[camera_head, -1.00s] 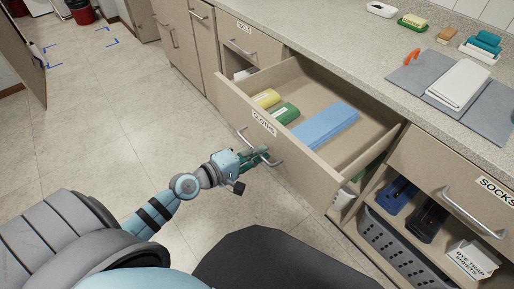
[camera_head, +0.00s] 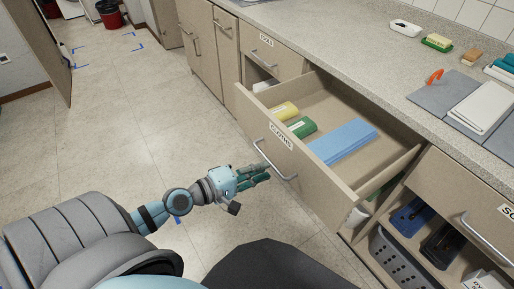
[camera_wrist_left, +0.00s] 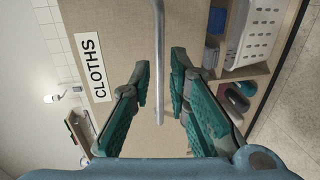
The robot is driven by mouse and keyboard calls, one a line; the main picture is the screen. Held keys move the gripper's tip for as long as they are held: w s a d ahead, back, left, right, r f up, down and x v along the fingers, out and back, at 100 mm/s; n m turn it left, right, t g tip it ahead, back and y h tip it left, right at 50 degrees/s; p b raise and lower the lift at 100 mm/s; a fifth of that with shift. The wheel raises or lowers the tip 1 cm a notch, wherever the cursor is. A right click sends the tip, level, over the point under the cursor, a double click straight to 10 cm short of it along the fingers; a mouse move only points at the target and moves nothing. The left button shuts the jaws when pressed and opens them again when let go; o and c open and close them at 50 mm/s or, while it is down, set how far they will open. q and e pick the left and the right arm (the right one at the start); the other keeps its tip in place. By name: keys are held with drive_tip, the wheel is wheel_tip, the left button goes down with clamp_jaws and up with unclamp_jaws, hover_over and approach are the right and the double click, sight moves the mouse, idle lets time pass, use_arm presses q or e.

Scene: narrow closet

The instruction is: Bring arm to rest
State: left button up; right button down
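My left gripper (camera_head: 262,174) is open and empty in front of the handle (camera_head: 272,162) of the pulled-out CLOTHS drawer (camera_head: 300,165). In the left wrist view, the teal fingers of the left gripper (camera_wrist_left: 160,105) are spread apart. The metal handle (camera_wrist_left: 158,60) shows in the gap between them, with neither finger closed on it; how far it lies beyond the tips is hard to tell. My left arm reaches forward at low height from the left. My right gripper is in neither view.
The open drawer holds a blue cloth (camera_head: 343,142), a yellow cloth (camera_head: 284,110) and a green cloth (camera_head: 302,127). The counter (camera_head: 350,50) runs behind it, with a grey mat (camera_head: 440,96) on it. A shelf with a grey basket (camera_head: 395,258) is at lower right. Floor at left is clear.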

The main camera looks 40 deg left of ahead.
use_arm(q)
drive_tip(key=shift+v, duration=1.35)
